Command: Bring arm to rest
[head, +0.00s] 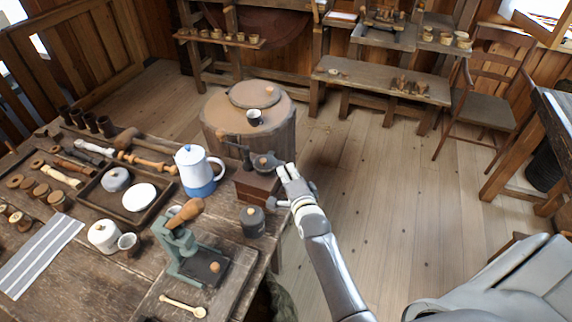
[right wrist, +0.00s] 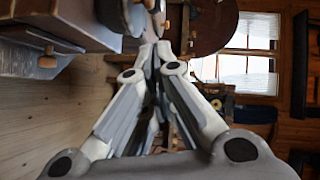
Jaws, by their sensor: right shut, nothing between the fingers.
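My right gripper (head: 283,171) is at the right edge of the workbench, with my arm reaching up from the bottom of the head view. It is shut and empty. Its fingers also show in the right wrist view (right wrist: 152,52), meeting at the tips. The fingertips are right beside the wooden coffee grinder (head: 256,185) with its dark metal bowl. I cannot tell whether they touch it. The grinder's box also shows at the left of the right wrist view (right wrist: 25,62). My left gripper is not in view.
On the workbench (head: 75,270) stand a dark lidded canister (head: 253,222), a white-and-blue pot (head: 198,170), a green press (head: 185,245) and a tray (head: 105,202). The floor (head: 375,180) to the right is open.

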